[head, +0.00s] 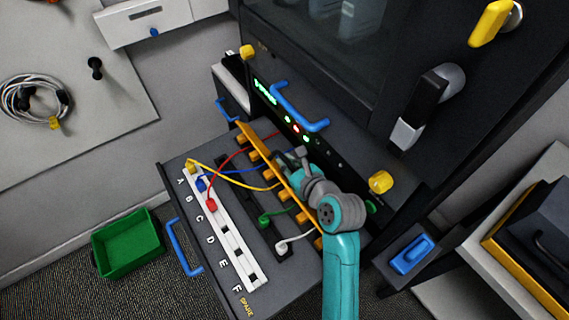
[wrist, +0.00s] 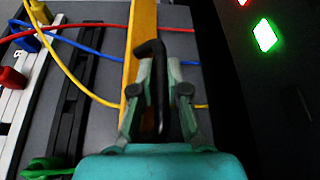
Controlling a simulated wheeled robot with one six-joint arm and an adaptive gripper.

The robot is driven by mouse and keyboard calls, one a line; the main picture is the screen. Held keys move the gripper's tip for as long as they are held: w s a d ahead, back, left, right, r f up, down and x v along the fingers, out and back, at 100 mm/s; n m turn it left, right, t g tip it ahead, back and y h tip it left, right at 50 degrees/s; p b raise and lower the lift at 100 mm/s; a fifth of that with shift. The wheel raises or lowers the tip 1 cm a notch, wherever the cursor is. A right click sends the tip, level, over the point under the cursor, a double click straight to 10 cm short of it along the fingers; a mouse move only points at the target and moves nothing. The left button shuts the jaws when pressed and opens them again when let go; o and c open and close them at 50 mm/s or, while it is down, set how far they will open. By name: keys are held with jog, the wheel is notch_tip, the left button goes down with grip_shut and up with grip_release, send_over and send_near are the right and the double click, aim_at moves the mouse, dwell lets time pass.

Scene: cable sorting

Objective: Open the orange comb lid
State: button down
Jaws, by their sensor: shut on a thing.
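The orange comb lid (head: 245,130) is a long bar running diagonally across the pulled-out shelf, with orange teeth on its left side. It shows in the wrist view as an orange strip (wrist: 143,22) left of my fingers. My gripper (head: 291,158) is at the middle of the lid's length. In the wrist view my gripper (wrist: 160,72) is shut on a black hooked handle (wrist: 157,95), whose bent top reaches toward the orange strip. My fingers hide where the handle joins the lid. Red, blue and yellow cables pass at the lid; whether it is raised is unclear.
A white lettered strip (head: 236,257) holds several coloured plugs at the left. A green plug (head: 264,222) and a white plug (head: 282,246) lie near the lid. The dark rack front with lit buttons (head: 296,129) and a blue handle (head: 300,108) stands close behind. A green bin (head: 128,246) is on the floor.

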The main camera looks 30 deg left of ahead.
jog(key=shift+w+d, duration=0.1)
jog(key=shift+w, duration=0.05)
dwell(0.4)
jog(key=c, duration=1.4)
grip_release()
jog(key=shift+f, duration=0.1)
jog(key=shift+c, duration=0.2)
jog(key=v, duration=1.2)
